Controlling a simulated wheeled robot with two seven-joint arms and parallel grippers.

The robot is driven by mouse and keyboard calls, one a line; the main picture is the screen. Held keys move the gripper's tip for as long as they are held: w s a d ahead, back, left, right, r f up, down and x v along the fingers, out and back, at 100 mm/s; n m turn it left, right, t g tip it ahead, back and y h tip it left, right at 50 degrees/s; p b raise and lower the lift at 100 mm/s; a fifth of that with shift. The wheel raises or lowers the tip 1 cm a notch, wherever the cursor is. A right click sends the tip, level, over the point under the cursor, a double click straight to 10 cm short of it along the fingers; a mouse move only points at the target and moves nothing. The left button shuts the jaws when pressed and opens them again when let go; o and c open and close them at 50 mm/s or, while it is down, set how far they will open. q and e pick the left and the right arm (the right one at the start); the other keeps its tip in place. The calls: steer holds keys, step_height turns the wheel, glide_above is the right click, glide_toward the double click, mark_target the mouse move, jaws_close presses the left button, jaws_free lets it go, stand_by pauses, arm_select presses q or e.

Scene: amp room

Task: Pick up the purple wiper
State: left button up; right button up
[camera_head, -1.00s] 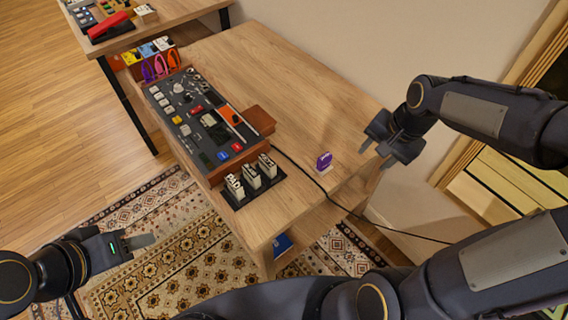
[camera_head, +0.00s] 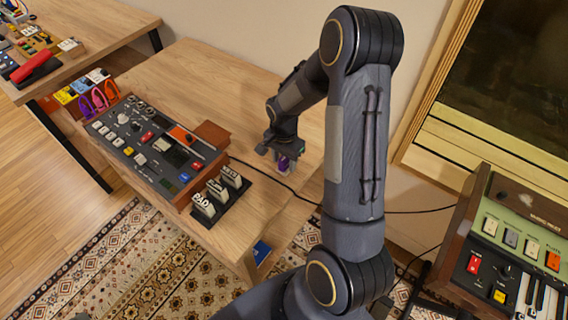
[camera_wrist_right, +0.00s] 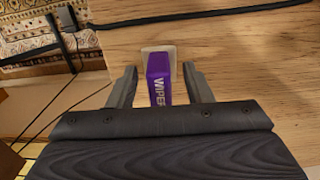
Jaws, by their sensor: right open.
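The purple wiper (camera_head: 284,163) stands on the wooden table (camera_head: 240,85) near its right end. In the right wrist view the wiper (camera_wrist_right: 159,80) shows its "WIPER" lettering and a pale part at its far end. My right gripper (camera_head: 280,156) is at the wiper, coming from above. In the wrist view its two fingers (camera_wrist_right: 160,84) are open, one on each side of the wiper, with a gap visible on both sides. The gripper hides part of the wiper in the head view. My left gripper is not in view.
A dark control panel (camera_head: 150,140) with buttons and a black rack of white labelled blocks (camera_head: 222,190) stand left of my gripper. A black cable (camera_head: 262,176) runs close by the wiper. A keyboard unit (camera_head: 515,250) is at the lower right.

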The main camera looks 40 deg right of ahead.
steer(key=shift+f, duration=0.6)
steer(key=c, duration=0.7)
steer(key=shift+r, duration=0.15)
steer(key=shift+c, duration=0.2)
steer(key=shift+r, duration=0.35)
step_height(320, 180, up, 2)
steer(key=shift+r, duration=0.15)
steer(key=s+a+r, duration=0.6)
steer(key=s+r, duration=0.3)
steer(key=s, duration=0.3)
steer(key=shift+s+a+r+b, duration=0.15)
steer(key=shift+a+r+b, duration=0.25)
